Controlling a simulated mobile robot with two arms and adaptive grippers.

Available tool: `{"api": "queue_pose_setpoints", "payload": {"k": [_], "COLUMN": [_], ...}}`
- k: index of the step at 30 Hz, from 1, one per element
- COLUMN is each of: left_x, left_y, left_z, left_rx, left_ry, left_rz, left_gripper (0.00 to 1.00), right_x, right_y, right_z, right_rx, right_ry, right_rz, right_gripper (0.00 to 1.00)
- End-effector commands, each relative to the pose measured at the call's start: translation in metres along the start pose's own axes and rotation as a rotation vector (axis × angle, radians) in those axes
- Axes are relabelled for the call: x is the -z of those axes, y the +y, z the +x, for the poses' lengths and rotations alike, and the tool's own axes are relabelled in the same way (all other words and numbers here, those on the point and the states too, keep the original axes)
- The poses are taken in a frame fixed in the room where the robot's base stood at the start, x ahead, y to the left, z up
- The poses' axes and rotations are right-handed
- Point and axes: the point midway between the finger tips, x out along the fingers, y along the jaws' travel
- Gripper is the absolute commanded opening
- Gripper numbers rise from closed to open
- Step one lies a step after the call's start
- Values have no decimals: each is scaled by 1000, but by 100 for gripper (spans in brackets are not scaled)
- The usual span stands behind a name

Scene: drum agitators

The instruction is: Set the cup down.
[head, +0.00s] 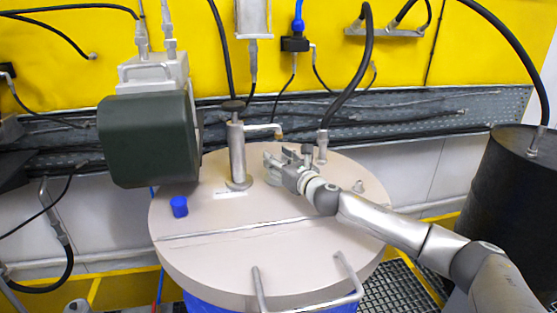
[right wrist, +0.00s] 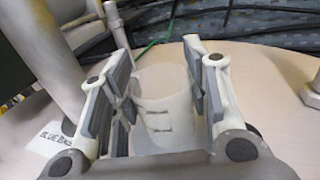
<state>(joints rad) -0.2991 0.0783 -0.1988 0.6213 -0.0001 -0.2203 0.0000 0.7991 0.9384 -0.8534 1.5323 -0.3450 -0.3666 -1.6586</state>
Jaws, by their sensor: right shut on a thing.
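The cup (right wrist: 163,100) is a pale, whitish cylinder with short dark marks on its side. In the right wrist view it stands between the two fingers of my right gripper (right wrist: 165,92), which is shut on it. In the head view my right gripper (head: 277,160) is over the round beige drum lid (head: 270,205), just right of the metal pump column (head: 237,155). The cup is hard to make out there, mostly hidden by the fingers. I cannot tell whether its base touches the lid. My left gripper is not in view.
A blue cap (head: 179,206) sits on the lid's left part. A dark green motor housing (head: 148,140) overhangs the left edge. A hose fitting (head: 322,145) rises behind the gripper. A metal handle (head: 310,300) is at the front. The front of the lid is mostly clear.

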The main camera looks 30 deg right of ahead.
Motion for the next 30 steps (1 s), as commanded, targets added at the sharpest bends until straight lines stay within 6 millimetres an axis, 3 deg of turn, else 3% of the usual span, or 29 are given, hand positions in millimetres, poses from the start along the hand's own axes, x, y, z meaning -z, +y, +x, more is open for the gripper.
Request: {"api": "queue_pose_setpoints", "payload": {"k": [2,3,7,19,23,30], "left_x": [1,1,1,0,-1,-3], "left_y": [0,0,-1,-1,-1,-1], "left_z": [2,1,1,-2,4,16], "left_rx": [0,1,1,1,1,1], "left_ry": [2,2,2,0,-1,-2], "left_rz": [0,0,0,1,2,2], "left_gripper": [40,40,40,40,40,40], "right_x": [4,3,3,-4,1,3], "right_y": [0,0,0,0,-1,-1], "right_z": [0,0,0,0,-13,-54], "right_rx": [0,0,0,0,1,0], "right_ry": [1,0,1,0,2,3], "right_rz": [0,0,0,0,-2,-3], "right_gripper": [31,48,65,65,65,65]}}
